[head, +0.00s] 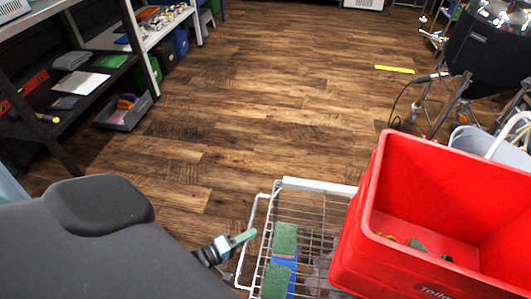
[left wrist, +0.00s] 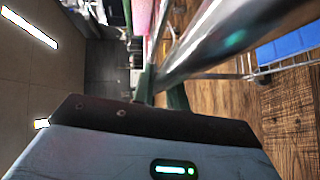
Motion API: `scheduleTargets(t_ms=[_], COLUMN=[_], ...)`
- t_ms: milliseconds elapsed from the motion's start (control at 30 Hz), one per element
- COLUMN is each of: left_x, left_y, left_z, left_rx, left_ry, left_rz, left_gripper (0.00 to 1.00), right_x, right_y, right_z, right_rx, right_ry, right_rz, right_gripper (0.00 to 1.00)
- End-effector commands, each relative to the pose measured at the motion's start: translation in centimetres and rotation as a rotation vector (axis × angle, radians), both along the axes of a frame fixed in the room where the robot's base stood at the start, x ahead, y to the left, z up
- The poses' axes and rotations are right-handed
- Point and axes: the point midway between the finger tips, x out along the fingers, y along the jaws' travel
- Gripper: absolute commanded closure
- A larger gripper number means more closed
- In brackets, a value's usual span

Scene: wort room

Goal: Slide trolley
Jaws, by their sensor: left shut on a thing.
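The trolley (head: 320,186) is a wire-shelf cart with a pale metal frame at the lower middle of the head view. A bent metal handle bar (head: 254,222) stands at its left side. My left gripper (head: 236,243) is at this bar, shut on it. In the left wrist view the bar (left wrist: 222,42) runs close in front of the fingers (left wrist: 164,92). A large red crate (head: 345,235) sits on the trolley's right part. Green-topped blue boxes (head: 284,240) show at the wire shelf. My right gripper is not in view.
Dark shelving (head: 45,130) with mixed items stands at the left, with a grey bin (head: 124,117) on the floor. A black kettle (head: 485,50) on metal legs and a pale bucket (head: 472,140) stand at the right. Wooden floor (head: 250,110) ahead is clear, with a yellow strip (head: 394,69).

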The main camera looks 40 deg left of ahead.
Motion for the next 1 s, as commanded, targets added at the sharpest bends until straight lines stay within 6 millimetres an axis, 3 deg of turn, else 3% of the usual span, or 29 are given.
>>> scheduleTargets(t_ms=[33, 133, 500, 533, 700, 1000], left_x=[-0.6, -1.2, -1.5, -1.5, -1.5, -1.7], left_y=[1.5, 2.7, 3.1, 3.1, 3.1, 3.2], left_z=[-0.3, -0.2, 0.0, 0.0, 0.0, 0.0], left_rx=[0.008, 0.005, 0.0, 0.0, 0.0, 0.001], left_ry=[0.006, 0.004, 0.003, 0.003, 0.002, 0.003], left_rz=[0.004, 0.002, -0.002, -0.002, -0.001, -0.001], left_gripper=[1.0, 1.0, 1.0, 0.84, 0.64, 0.64], right_x=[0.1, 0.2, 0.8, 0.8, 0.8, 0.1], right_y=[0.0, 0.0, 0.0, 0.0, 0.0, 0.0], right_z=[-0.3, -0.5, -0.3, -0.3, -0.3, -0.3], right_rx=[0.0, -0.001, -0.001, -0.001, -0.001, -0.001], right_ry=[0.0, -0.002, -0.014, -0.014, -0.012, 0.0], right_rz=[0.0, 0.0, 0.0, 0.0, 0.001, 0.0], right_gripper=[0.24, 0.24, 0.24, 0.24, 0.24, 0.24])
